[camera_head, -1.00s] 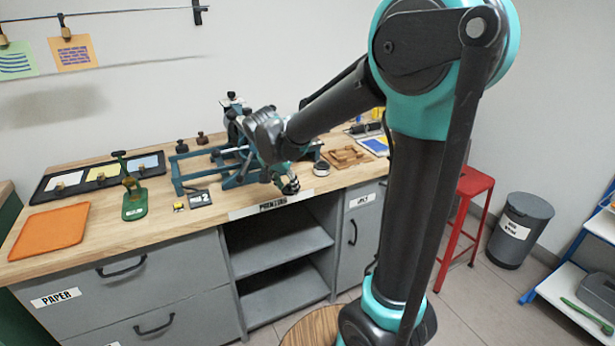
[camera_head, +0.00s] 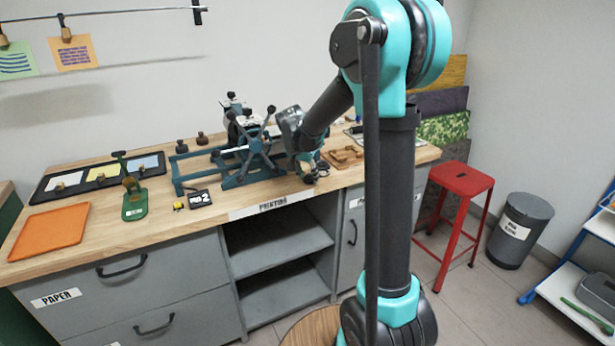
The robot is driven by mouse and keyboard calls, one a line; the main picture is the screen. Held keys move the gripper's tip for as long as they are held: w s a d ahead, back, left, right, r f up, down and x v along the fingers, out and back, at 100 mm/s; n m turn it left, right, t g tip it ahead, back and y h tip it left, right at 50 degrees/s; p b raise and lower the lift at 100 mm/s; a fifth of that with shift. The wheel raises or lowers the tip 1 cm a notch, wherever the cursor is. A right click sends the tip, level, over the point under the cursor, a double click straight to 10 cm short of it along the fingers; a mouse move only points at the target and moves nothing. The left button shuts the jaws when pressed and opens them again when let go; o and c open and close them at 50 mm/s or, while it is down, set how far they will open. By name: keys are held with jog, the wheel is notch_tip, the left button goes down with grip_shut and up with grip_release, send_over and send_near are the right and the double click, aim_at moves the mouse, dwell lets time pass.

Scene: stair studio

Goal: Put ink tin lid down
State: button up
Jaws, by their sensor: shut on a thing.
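My gripper (camera_head: 311,175) is low over the front part of the wooden workbench (camera_head: 225,204), to the right of the blue-green press. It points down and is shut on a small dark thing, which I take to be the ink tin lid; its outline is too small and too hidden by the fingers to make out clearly. A small round tin (camera_head: 323,170) shows partly just right of the fingers, mostly hidden by my gripper. I cannot tell whether the held lid touches the bench.
The press (camera_head: 245,160) with its spoked wheel stands close left of my gripper. Brown wooden pieces (camera_head: 346,155) lie to the right. A block marked 2 (camera_head: 199,198), a green stamping tool (camera_head: 134,203) and an orange tray (camera_head: 48,231) are further left. The bench front between block and gripper is clear.

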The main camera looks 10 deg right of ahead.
jog(key=shift+f, duration=0.25)
jog(key=o, duration=0.9)
jog(key=shift+f, duration=0.1)
jog(key=v, duration=1.2)
jog(key=s+d+f+n+y, duration=0.1)
jog(key=s+d+f+n, duration=0.1)
jog(key=s+f, duration=0.4)
jog(key=s+d+f+n+y, duration=0.1)
jog(key=s+d+f+n, duration=0.2)
jog(key=s, duration=0.8)
jog(key=s+d+f+n, duration=0.2)
jog(key=s+d+f, duration=0.1)
jog(key=s+f, duration=0.5)
jog(key=shift+s+f+n+t+y, duration=0.3)
jog(key=shift+s+y, duration=0.1)
jog(key=shift+s, duration=0.15)
